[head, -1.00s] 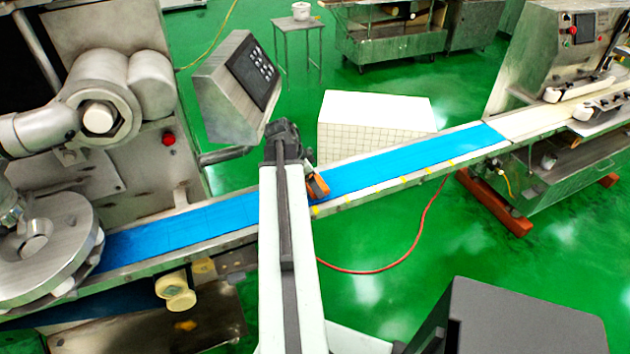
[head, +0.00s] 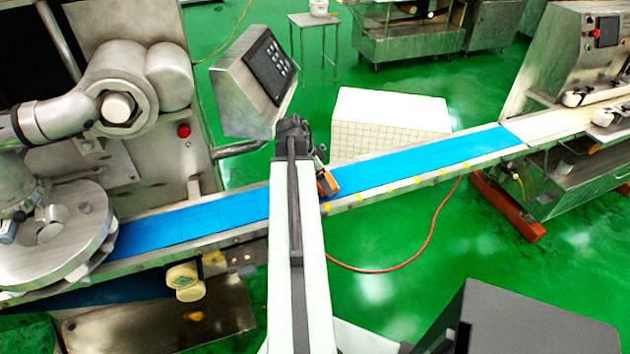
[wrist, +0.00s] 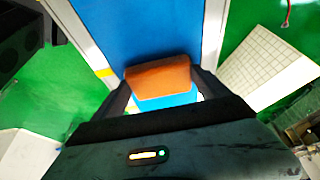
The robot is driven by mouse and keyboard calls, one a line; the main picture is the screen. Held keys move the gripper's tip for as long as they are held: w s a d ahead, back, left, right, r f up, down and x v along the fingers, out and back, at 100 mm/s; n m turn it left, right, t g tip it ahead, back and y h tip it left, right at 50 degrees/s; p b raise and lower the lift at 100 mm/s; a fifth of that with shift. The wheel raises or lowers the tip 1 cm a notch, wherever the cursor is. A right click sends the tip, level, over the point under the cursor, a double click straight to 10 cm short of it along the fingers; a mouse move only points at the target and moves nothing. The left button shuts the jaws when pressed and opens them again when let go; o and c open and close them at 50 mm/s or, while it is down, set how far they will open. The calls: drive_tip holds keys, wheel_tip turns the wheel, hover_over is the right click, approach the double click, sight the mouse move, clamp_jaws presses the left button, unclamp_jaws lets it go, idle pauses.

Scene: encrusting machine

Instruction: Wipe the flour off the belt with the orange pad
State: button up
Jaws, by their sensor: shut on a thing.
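The blue belt (head: 430,161) runs from the round metal machine at the left up to the right. The orange pad (head: 328,183) shows just right of my arm, over the belt's near side. My gripper (wrist: 160,90) is shut on the orange pad (wrist: 158,77) in the wrist view, with a finger at each side of it. The blue belt (wrist: 145,30) lies beneath and beyond the pad. I cannot tell whether the pad touches the belt. I see no clear flour on the visible belt; my arm hides a part of it.
A control panel box (head: 252,80) stands close behind the belt, left of my gripper. A white gridded block (head: 390,122) is behind the belt. A red hose (head: 400,262) lies on the green floor in front. A dark box (head: 535,325) is at the lower right.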

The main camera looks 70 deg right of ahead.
sight(339, 182)
drive_tip(key=shift+s+d, duration=3.35)
drive_tip(key=shift+d, duration=0.05)
drive_tip(key=shift+f, duration=0.25)
drive_tip(key=shift+w+a+r, duration=0.15)
drive_tip(key=shift+w+a, duration=1.4)
drive_tip(key=shift+w+a+r, duration=0.1)
drive_tip(key=shift+w+a, duration=2.65)
drive_tip(key=shift+a, duration=0.05)
wheel_tip(339, 182, up, 6)
drive_tip(key=p, duration=0.5)
drive_tip(key=shift+p, duration=0.4)
